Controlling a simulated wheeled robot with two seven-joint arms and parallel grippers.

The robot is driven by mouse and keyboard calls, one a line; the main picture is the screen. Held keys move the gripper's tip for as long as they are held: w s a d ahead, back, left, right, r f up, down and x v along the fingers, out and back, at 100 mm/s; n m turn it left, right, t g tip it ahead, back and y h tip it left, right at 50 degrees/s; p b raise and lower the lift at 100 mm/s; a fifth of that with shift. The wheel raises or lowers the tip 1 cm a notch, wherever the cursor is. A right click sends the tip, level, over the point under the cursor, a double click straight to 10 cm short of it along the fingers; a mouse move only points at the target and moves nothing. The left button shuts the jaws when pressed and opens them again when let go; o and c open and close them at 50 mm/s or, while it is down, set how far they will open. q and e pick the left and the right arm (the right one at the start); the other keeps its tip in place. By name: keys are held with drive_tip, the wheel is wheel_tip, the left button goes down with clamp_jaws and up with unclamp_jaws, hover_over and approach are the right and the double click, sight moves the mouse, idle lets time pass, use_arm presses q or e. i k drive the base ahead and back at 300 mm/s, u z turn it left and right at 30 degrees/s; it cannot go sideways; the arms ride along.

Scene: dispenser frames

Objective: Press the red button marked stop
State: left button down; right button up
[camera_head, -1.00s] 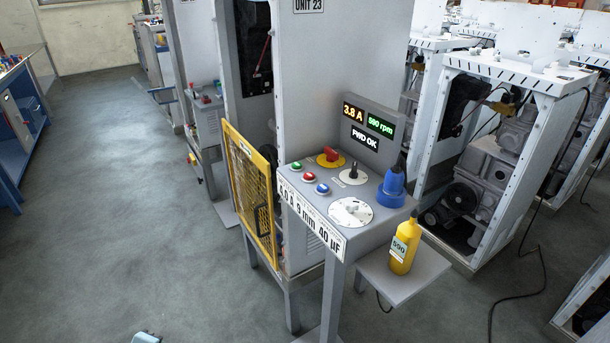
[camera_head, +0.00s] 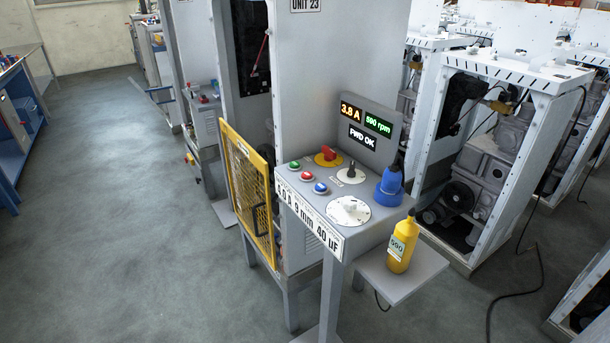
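The control panel (camera_head: 300,202) is a grey sloped box on the front of the machine marked UNIT 23. Three small buttons sit in a row on its left side: green (camera_head: 294,165), red (camera_head: 307,176) and blue (camera_head: 320,188). The red button is in the middle, with a light ring around it. Any word beside it is too small to read. Neither of my grippers is in view.
A yellow mesh guard door (camera_head: 246,190) stands open left of the panel. A yellow bottle (camera_head: 403,245) stands on a side shelf (camera_head: 425,268). The floor to the left is clear.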

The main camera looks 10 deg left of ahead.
sight(306, 175)
drive_tip(key=z, duration=0.4)
drive_tip(key=k, duration=0.95)
drive_tip(key=z, duration=0.55)
drive_tip(key=k, duration=0.35)
drive_tip(key=u, duration=0.75)
drive_tip(key=i, duration=1.8)
drive_tip(key=z, duration=0.65)
